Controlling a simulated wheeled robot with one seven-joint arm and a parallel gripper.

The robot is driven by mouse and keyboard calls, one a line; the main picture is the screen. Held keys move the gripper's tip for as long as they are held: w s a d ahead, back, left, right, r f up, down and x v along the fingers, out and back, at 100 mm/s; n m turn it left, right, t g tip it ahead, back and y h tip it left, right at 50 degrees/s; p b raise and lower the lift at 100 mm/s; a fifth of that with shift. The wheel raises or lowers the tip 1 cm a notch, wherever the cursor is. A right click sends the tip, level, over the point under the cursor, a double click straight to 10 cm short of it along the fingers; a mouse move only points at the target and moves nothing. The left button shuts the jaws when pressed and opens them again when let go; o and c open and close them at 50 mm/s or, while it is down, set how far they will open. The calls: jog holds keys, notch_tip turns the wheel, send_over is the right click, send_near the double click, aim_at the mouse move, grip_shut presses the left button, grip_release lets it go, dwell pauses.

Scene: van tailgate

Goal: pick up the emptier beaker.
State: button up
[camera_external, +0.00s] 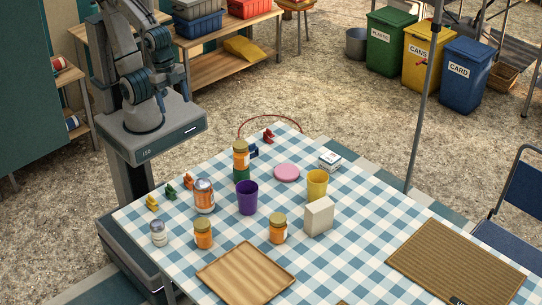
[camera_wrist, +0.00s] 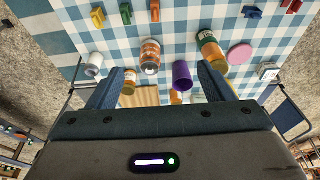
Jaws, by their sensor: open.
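A purple beaker (camera_external: 247,198) stands upright near the middle of the checked tablecloth; it also shows in the wrist view (camera_wrist: 182,76). A yellow beaker (camera_external: 317,186) stands upright to its right, behind a pale box. I cannot make out the yellow beaker clearly in the wrist view. How full each beaker is cannot be told at this size. My gripper (camera_wrist: 160,88) is open and empty, its two dark fingers wide apart in the wrist view. It is away from both beakers and touches nothing on the table.
Two orange jars (camera_external: 203,235) (camera_external: 278,229), the pale box (camera_external: 319,216) and a pink plate (camera_external: 287,173) are nearby. A wooden tray (camera_external: 246,277) lies in front.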

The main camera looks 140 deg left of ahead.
dwell(0.3)
jog(key=o, duration=0.4)
jog(key=shift+c, duration=0.2)
